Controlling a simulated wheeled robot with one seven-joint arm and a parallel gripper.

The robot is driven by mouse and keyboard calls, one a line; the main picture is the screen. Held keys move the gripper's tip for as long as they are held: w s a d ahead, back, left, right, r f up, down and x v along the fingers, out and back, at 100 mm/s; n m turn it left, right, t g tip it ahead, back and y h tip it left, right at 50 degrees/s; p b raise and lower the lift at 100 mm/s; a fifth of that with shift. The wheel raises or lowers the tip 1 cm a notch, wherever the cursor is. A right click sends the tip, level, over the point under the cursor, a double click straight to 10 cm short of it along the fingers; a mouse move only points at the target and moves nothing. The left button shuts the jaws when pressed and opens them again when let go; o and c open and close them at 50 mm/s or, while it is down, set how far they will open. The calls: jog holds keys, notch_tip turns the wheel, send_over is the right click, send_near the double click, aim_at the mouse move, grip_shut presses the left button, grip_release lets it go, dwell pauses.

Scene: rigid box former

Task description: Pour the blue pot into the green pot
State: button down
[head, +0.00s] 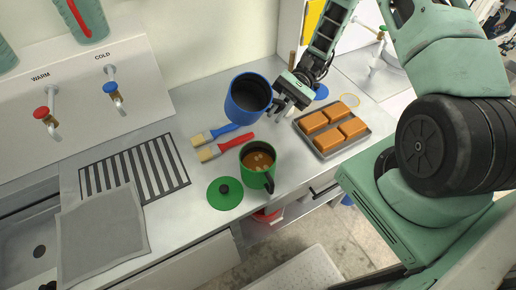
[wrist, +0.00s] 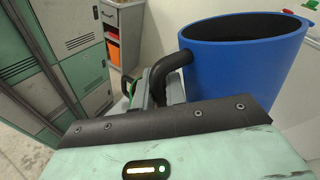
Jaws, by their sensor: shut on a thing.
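My gripper (head: 280,100) is shut on the black handle of the blue pot (head: 248,100), at the pot's right side. The pot is held in the air above the counter, roughly upright. Its inside looks dark, and I cannot tell what it holds. In the wrist view the blue pot (wrist: 235,85) fills the upper right, with its handle (wrist: 172,68) at my gripper (wrist: 155,85). The green pot (head: 257,176) stands open on the counter, nearer than the blue pot. It holds brown liquid with pale lumps. Its dark handle points toward the front.
A green lid (head: 225,193) lies left of the green pot. Two brushes, blue (head: 222,132) and red (head: 224,147), lie behind it. A tray (head: 331,153) of orange blocks is at right, with a blue lid (head: 321,92) behind. A striped rack (head: 135,168) and taps are at left.

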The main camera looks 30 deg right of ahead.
jog(key=w+r+p, duration=0.1)
jog(key=r, duration=0.1)
jog(key=w+r+m+g+p, duration=0.1)
jog(key=r, duration=0.2)
jog(key=d+r+m+g+p, duration=0.1)
jog(key=r, duration=0.1)
jog(key=shift+w+r, duration=0.3)
jog(key=shift+w, duration=0.1)
notch_tip(320, 180, up, 6)
jog(key=w+m+g+p, duration=0.1)
jog(key=p, duration=0.2)
jog(key=shift+w+r+y, duration=0.25)
jog(key=shift+y, duration=0.15)
